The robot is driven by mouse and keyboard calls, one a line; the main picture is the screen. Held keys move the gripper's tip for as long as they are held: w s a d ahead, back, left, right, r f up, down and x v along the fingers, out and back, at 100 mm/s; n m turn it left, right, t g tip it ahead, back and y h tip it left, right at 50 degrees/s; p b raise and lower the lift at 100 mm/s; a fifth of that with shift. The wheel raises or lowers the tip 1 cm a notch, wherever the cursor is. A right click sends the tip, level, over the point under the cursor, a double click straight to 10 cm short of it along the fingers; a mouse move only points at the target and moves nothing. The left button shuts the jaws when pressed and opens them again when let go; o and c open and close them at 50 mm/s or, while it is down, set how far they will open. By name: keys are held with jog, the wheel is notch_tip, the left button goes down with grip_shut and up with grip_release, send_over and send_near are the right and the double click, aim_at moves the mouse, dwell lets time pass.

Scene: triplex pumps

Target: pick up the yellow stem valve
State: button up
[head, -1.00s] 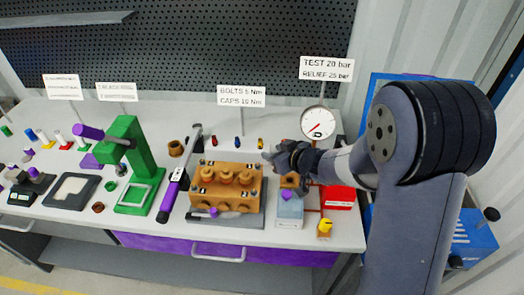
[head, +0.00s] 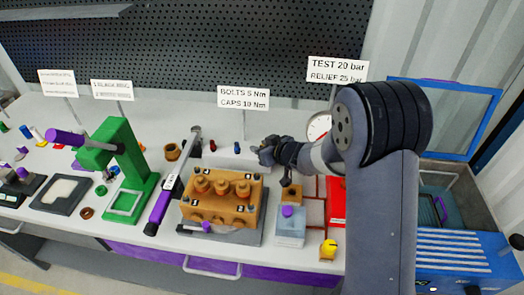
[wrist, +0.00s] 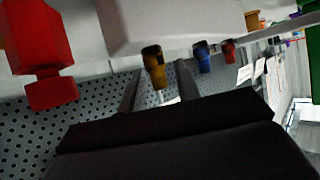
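The yellow stem valve (wrist: 155,72) shows in the wrist view, a small yellow piece with a dark end. It appears between my two fingers, near their tips; I cannot tell whether they touch it. My gripper (wrist: 160,78) is open, with a finger on each side of the valve. In the head view my gripper (head: 264,151) is at the back of the bench, at the right end of the row of small valves, and hides the yellow one. A blue valve (wrist: 202,58) and a red valve (wrist: 229,50) stand in line beside it.
A pale block (wrist: 170,22) and a red block (wrist: 40,50) are close in the wrist view. In the head view, a pump block (head: 222,193), a gauge (head: 318,127) and a red box (head: 337,200) are around my arm. The perforated panel (head: 200,50) stands behind.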

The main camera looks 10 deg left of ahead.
grip_shut()
